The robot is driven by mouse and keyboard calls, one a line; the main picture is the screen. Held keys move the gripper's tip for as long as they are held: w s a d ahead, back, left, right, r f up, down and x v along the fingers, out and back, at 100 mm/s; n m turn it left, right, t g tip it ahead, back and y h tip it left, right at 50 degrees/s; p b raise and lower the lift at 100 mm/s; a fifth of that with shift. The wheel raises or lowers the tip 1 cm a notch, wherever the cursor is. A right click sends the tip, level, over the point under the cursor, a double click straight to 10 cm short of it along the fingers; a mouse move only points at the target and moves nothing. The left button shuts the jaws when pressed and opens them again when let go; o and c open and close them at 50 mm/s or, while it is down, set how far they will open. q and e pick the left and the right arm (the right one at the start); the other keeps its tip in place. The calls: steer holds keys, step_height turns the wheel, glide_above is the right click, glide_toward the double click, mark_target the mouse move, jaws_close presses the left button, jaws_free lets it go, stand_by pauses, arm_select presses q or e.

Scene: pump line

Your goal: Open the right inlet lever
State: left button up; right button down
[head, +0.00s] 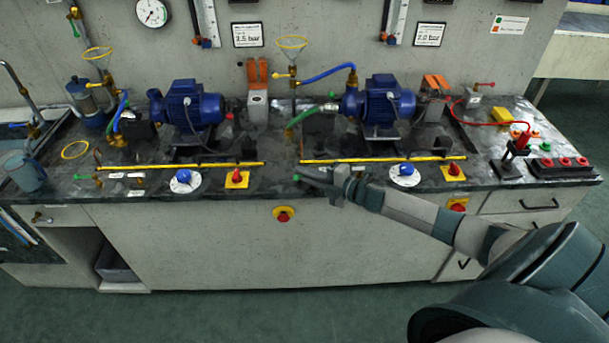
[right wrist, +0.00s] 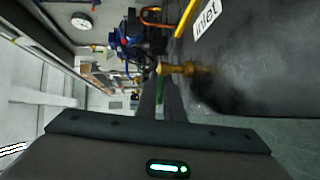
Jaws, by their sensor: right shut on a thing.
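The right inlet lever has a green handle (head: 297,178) on the bench's front edge in the head view, left of my right gripper (head: 325,185). In the right wrist view, its green end (right wrist: 159,69) meets a brass valve body (right wrist: 184,69), near a white label reading "inlet" (right wrist: 207,19). My right gripper's dark fingers are shut on the lever at the green part. The fingers hide much of the handle, so its exact angle is unclear. My left gripper is not in view.
A yellow rail (head: 383,160) runs behind the gripper, with a blue knob (head: 405,170) and a red knob on a yellow plate (head: 453,172) to the right. A red emergency button (head: 283,214) sits on the cabinet front below. Blue pumps (head: 380,100) stand behind.

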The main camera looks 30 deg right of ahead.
stand_by(0.3)
steer(key=c, duration=2.2)
jaws_free()
steer(key=shift+o, duration=0.2)
steer(key=shift+s, duration=0.1)
